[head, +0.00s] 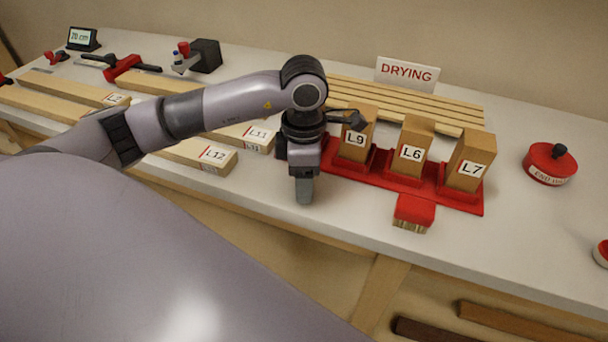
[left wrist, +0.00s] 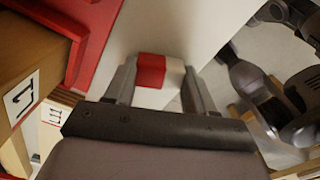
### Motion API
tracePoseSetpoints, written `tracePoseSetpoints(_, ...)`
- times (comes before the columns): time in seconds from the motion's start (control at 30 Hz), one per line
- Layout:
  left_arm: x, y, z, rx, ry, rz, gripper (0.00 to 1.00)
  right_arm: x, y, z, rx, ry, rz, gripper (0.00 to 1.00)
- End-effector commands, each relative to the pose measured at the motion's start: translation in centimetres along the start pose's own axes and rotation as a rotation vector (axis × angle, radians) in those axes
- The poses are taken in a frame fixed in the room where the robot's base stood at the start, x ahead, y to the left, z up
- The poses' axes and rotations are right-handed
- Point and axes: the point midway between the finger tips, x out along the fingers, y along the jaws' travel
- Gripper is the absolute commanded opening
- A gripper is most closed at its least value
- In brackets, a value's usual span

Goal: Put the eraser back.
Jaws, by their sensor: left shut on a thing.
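My left gripper (head: 303,190) points down over the front part of the bench, just left of the red rack. In the left wrist view, its two fingers (left wrist: 158,90) are on either side of a small block with a red part and a white part, which looks like the eraser (left wrist: 151,71). The gripper is shut on it. In the head view the eraser is hidden by the gripper. My right gripper is in neither view.
Slats with a DRYING sign (head: 407,73) stand behind. A red round tin (head: 550,164) stands right.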

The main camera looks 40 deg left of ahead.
Motion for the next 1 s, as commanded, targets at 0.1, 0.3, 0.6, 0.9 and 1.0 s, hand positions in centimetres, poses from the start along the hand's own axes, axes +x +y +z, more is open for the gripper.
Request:
tracePoseSetpoints(0.1,-0.1,0.0,0.0,0.0,-0.001,0.0,0.3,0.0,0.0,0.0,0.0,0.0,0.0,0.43)
tracePoseSetpoints(0.3,0.2,0.0,0.0,0.0,-0.001,0.0,0.71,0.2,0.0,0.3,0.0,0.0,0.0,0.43)
tracePoseSetpoints(0.6,0.2,0.0,0.0,0.0,-0.001,0.0,0.8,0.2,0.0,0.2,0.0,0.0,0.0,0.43)
tracePoseSetpoints(0.9,-2.9,0.1,0.1,0.001,-0.006,0.005,0.8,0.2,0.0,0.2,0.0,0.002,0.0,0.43)
tracePoseSetpoints(1.0,-5.3,0.1,0.1,0.0,-0.006,0.006,0.8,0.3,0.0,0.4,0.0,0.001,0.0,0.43)
